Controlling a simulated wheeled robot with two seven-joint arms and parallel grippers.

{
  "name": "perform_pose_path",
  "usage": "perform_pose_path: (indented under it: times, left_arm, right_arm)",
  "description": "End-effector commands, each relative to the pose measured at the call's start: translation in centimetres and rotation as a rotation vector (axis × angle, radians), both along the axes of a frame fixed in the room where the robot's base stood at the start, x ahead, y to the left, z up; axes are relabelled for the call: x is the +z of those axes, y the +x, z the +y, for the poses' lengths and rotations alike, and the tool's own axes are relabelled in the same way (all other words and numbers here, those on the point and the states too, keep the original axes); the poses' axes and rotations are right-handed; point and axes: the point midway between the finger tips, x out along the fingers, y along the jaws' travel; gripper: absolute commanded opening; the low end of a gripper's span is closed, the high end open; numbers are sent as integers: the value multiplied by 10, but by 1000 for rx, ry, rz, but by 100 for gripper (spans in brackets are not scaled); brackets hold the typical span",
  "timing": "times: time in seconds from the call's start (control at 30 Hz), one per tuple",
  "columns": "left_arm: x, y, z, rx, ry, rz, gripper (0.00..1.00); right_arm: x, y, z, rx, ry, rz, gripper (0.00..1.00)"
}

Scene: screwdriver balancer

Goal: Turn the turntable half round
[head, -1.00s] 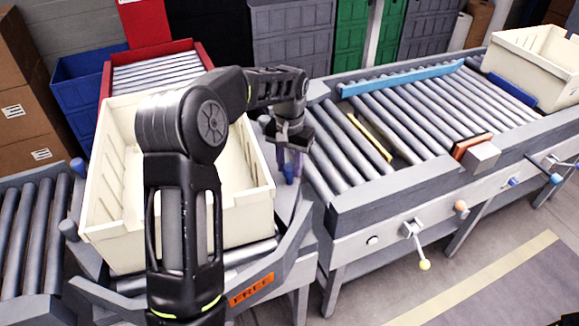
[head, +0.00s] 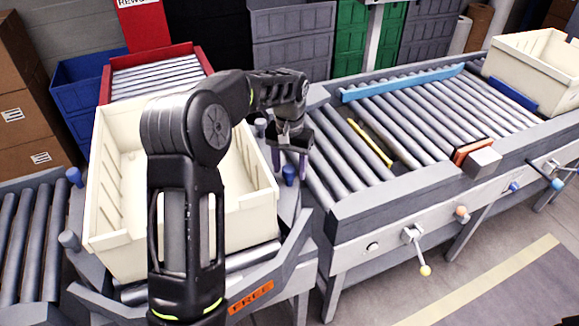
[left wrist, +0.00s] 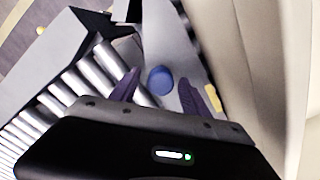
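The turntable carries a cream tote (head: 120,225) and has upright pegs at its corners. One blue peg (head: 289,174) stands by the tote's right side; it shows as a round blue top in the left wrist view (left wrist: 160,80). My left gripper (head: 289,164) is at this peg, its purple fingers pointing down. In the left wrist view the open fingers (left wrist: 158,77) stand on either side of the peg, with gaps visible. Another blue peg (head: 75,177) and a grey peg (head: 68,240) are at the left. My arm hides part of the tote. My right gripper is not in view.
A roller conveyor (head: 420,130) adjoins on the right, with a blue rail (head: 400,82), a yellow bar (head: 371,143) and another cream tote (head: 535,70). A red-framed conveyor (head: 190,55) lies behind. Rollers (head: 30,245) lie left. An orange "FREE" label (head: 250,294) is in front.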

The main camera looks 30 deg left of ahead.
Motion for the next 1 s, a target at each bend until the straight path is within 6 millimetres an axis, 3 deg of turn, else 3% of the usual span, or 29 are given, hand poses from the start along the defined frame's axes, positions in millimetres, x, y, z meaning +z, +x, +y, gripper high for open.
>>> perform_pose_path:
  times: [0.37,0.8,1.0]
  left_arm:
    - [7,1,1,0,2,-3,55]
    - [70,1,0,0,1,-3,55]
    - [78,0,0,0,0,0,55]
  right_arm:
    - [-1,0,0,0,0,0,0]
    - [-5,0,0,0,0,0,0]
    - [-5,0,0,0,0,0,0]
